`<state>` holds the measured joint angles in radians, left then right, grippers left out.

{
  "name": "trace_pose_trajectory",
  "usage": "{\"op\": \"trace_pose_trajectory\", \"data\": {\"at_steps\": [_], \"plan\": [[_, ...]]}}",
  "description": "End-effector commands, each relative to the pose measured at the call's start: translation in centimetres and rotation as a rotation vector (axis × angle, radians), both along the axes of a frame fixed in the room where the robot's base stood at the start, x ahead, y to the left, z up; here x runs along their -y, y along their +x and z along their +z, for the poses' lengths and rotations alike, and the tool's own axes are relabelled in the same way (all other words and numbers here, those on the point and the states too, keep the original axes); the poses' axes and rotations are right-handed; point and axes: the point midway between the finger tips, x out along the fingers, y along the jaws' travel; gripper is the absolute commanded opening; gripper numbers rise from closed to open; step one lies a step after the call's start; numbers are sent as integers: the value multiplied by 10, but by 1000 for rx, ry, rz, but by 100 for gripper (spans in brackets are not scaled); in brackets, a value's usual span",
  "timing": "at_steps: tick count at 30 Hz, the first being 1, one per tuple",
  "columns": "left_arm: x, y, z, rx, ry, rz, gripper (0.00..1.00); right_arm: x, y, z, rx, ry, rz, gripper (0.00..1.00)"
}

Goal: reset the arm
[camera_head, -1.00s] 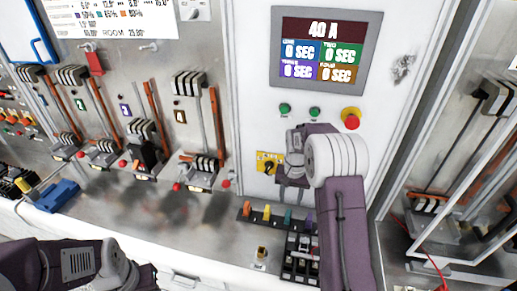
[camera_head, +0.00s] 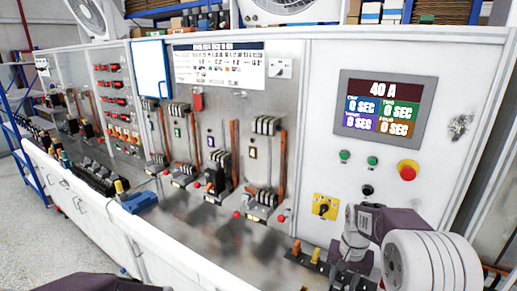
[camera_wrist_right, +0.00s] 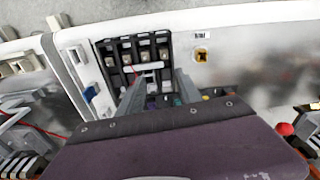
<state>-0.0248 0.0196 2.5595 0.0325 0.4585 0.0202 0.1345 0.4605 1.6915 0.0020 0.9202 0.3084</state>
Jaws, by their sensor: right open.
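My right gripper (camera_head: 350,245) is low at the right in the head view, just right of and below the yellow rotary switch (camera_head: 325,207), in front of the white panel. In the right wrist view its two fingers (camera_wrist_right: 160,92) are apart with nothing held between them. They point toward a black holder with several slots (camera_wrist_right: 137,60), and I cannot tell how near they are. Only a purple part of my left arm (camera_head: 80,284) shows at the bottom edge of the head view. My left gripper is out of view.
The panel has a 40 A screen (camera_head: 386,107), green buttons (camera_head: 345,155), a red stop button (camera_head: 408,171) and a black knob (camera_head: 368,190). Several breakers (camera_head: 217,168) stand left. A blue block (camera_head: 139,202) and coloured pieces (camera_head: 315,256) lie along the bench (camera_head: 190,225).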

Motion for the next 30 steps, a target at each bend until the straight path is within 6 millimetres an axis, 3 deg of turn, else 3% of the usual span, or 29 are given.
{"op": "trace_pose_trajectory", "data": {"at_steps": [1,5,10,15,18,21,30], "plan": [[0,0,-11,0,0,0,36,-9,-10,-6,4,0,22,41],[0,0,-24,0,0,0,36,-31,-41,-14,10,3,88,41],[0,0,-40,0,0,0,36,-54,-96,-37,17,4,202,41],[0,0,-46,0,0,0,36,-64,-159,-68,10,2,324,41],[0,0,-44,0,0,0,36,-63,-182,-83,-3,1,374,41],[0,0,-44,0,0,0,36,-63,-173,-83,40,-11,418,41],[0,0,-44,0,0,0,36,-63,-173,-83,37,-10,422,41]]}}
